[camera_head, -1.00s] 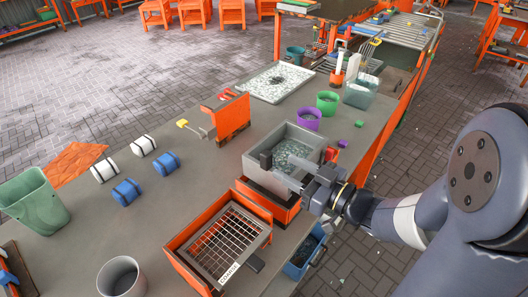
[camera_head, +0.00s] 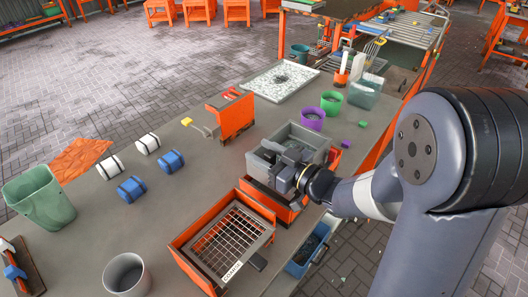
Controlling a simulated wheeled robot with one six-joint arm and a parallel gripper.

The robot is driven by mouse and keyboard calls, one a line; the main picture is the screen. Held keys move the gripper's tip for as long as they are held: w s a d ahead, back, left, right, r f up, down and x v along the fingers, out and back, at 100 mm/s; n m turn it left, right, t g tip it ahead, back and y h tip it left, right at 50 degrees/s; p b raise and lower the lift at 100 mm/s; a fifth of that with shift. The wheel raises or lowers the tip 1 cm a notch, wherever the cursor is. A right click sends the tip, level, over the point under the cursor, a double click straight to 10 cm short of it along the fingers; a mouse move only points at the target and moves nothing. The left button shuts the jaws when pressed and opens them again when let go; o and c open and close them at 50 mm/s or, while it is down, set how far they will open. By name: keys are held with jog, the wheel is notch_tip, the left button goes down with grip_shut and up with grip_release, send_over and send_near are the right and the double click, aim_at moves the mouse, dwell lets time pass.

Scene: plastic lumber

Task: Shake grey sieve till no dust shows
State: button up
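The grey sieve (camera_head: 257,173) is a square grey box seated on an orange stand (camera_head: 290,213) at the right edge of the bench. Speckled bits are visible inside it, but my gripper hides most of its inside. My gripper (camera_head: 270,151) is over the near part of the sieve, with its fingers pointing left across the inside. I cannot tell whether the fingers touch a wall or handle, or whether they are closed.
An orange tray with a wire grid (camera_head: 230,243) sits nearer on the bench. Purple (camera_head: 312,119) and green (camera_head: 332,103) cups stand behind the sieve. An orange bracket (camera_head: 234,115) stands back left. A blue bin (camera_head: 303,262) hangs below right. The bench's left-middle is partly clear.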

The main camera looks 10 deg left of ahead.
grip_shut()
jog(key=shift+w, duration=0.1)
dwell(0.3)
jog(key=w+d, duration=0.1)
jog(key=w, duration=0.1)
jog(key=w+d, duration=0.1)
jog(key=shift+w+d, duration=0.15)
jog(key=shift+w, duration=0.2)
jog(key=shift+o, duration=0.2)
grip_release()
jog(key=b+v, duration=0.1)
jog(key=v, duration=0.9)
jog(key=shift+s+d, duration=0.25)
jog(key=shift+d, duration=0.05)
